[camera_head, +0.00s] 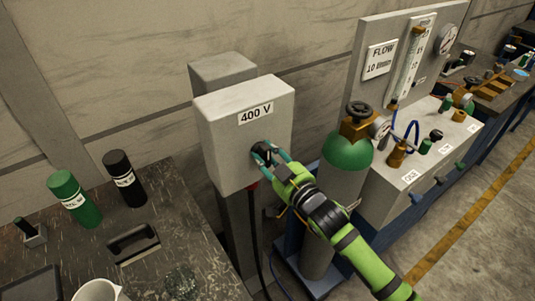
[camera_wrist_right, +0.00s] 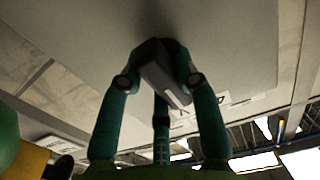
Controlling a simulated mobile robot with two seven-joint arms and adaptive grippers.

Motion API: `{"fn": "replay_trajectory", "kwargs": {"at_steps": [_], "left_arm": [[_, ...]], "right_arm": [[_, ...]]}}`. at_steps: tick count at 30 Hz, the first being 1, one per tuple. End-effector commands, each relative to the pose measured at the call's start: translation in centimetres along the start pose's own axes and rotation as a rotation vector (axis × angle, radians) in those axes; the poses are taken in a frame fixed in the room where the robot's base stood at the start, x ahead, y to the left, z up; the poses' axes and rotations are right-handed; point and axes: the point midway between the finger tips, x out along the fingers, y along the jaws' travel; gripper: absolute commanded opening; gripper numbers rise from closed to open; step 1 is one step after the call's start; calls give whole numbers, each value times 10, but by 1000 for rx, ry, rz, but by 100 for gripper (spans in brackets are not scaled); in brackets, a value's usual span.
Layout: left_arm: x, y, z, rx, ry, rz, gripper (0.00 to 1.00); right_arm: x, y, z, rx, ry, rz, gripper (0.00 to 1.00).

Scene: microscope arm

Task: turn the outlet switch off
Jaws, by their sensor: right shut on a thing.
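The outlet is a light grey box (camera_head: 225,135) marked "400 V", mounted on a grey post. A dark switch knob (camera_head: 260,149) sits on its front face. My right gripper (camera_head: 268,153), on a green arm, is at the knob with its fingers closed around it. In the right wrist view the dark, block-shaped knob (camera_wrist_right: 165,72) is between the fingertips. The fingers partly hide the knob, and I cannot read its setting. My left gripper is not in view.
A green gas cylinder (camera_head: 347,165) with a brass valve stands right of the box, close to my right arm. A flow panel (camera_head: 375,85) is behind it. A dark bench (camera_head: 190,235) at the left holds a green bottle (camera_head: 74,199) and a black bottle (camera_head: 124,178).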

Motion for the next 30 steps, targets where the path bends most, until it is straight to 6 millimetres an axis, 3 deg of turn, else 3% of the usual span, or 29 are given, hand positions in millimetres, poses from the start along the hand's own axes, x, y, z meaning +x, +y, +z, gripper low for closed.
{"fn": "replay_trajectory", "kwargs": {"at_steps": [14, 15, 17, 30], "left_arm": [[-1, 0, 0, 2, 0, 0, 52], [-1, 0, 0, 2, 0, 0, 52], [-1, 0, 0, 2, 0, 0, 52], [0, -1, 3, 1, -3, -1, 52]], "right_arm": [[0, 1, -2, -20, 5, 1, 0], [0, 1, -3, -21, 5, 1, 36], [0, 1, -2, -20, 5, 1, 57], [-8, 0, 0, -14, 0, 0, 57]]}}
